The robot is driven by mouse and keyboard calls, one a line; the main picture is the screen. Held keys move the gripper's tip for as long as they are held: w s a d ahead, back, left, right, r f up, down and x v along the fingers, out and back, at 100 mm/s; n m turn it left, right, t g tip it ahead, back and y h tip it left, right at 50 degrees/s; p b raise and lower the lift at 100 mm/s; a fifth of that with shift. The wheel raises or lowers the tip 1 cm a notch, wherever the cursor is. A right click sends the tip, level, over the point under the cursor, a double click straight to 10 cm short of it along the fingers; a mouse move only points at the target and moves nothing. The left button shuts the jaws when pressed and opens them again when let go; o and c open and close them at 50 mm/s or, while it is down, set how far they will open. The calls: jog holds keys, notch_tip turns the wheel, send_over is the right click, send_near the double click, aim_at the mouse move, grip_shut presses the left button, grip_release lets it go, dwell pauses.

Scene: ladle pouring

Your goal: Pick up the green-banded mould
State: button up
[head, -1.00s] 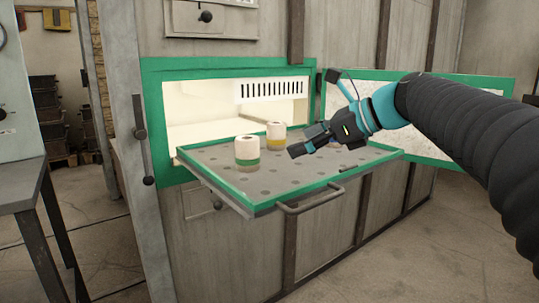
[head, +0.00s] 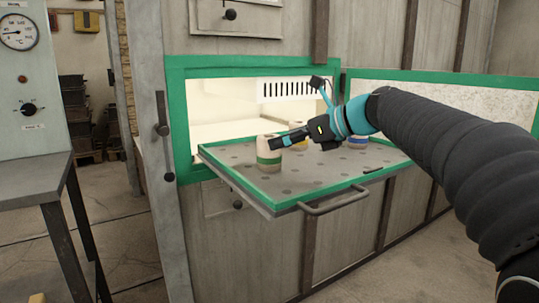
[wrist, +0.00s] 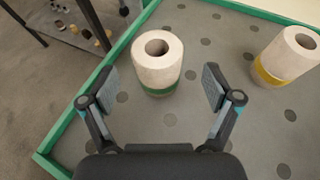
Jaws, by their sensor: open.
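The green-banded mould (head: 268,159) is a pale cylinder with a green band near its base. It stands upright on the perforated, green-edged tray (head: 232,154). In the wrist view the green-banded mould (wrist: 157,62) shows the hole in its top, just ahead of the fingers and between their lines. My gripper (head: 279,143) overlaps the mould in the head view. In the wrist view my gripper (wrist: 158,88) is open, its fingers apart on either side with nothing held. I cannot tell whether a finger touches the mould.
A yellow-banded mould (wrist: 288,55) stands on the tray to the right. A blue-banded mould (head: 358,142) stands farther right, partly hidden. The tray juts from a green-framed oven opening (head: 176,120), with a handle (head: 335,202) in front. A grey table (head: 40,182) stands at the left.

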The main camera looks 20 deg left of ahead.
jog(key=x, duration=0.4)
jog(key=shift+a+f, duration=0.25)
jog(key=shift+a, duration=0.1)
jog(key=c, duration=1.5)
jog(key=shift+o, duration=0.2)
jog(key=shift+r, duration=0.1)
